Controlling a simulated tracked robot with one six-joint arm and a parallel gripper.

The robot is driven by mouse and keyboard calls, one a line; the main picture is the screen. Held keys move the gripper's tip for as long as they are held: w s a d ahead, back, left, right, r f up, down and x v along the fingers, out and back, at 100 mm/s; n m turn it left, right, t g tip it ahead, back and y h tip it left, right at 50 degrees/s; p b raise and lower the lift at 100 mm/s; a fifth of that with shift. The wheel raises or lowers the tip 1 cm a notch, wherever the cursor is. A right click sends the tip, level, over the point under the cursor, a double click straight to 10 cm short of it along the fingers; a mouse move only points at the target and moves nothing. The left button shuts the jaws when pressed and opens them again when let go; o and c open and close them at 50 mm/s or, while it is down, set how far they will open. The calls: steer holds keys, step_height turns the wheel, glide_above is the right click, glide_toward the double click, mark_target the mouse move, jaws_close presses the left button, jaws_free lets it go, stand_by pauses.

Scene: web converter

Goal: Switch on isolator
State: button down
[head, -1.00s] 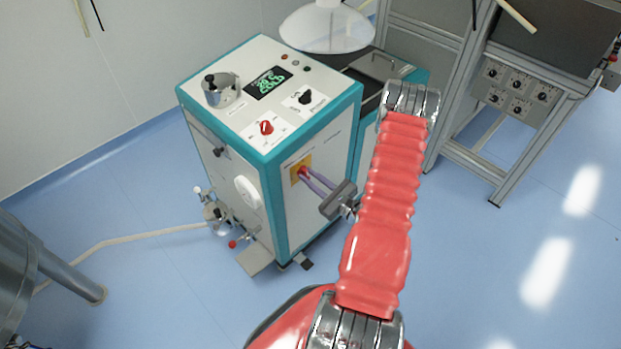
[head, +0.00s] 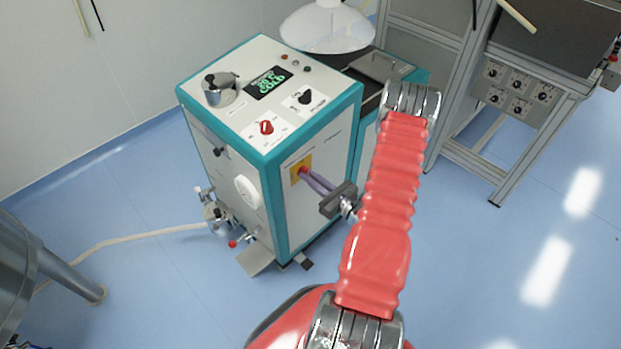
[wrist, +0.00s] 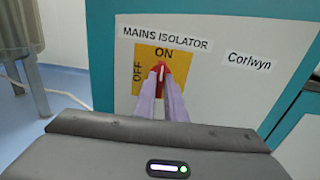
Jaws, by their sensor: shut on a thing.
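The mains isolator is a red knob on a yellow plate (head: 301,163) on the side panel of a white and teal cabinet. The wrist view shows the red knob (wrist: 161,72) upright, its white mark pointing up to the word ON. OFF is printed at the left of the yellow plate (wrist: 140,62). My gripper (head: 304,172) reaches the knob from the right. In the wrist view my gripper (wrist: 162,80) has its two pale purple fingers shut on the knob, one on each side. The fingers hide the knob's lower part.
The cabinet top carries a lit display (head: 268,83), a red knob (head: 266,127), a black knob (head: 305,97) and a metal cup (head: 220,91). A hose (head: 150,236) runs along the floor at left. A metal frame stands at right. Floor in front is clear.

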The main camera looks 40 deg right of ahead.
stand_by(0.3)
steer(key=c, duration=1.8)
jaws_free()
steer(key=shift+s, duration=0.15)
steer(key=shift+s+d, duration=0.2)
steer(key=shift+s, duration=6.55)
steer(key=shift+f+m, duration=0.15)
steer(key=shift+m, duration=0.15)
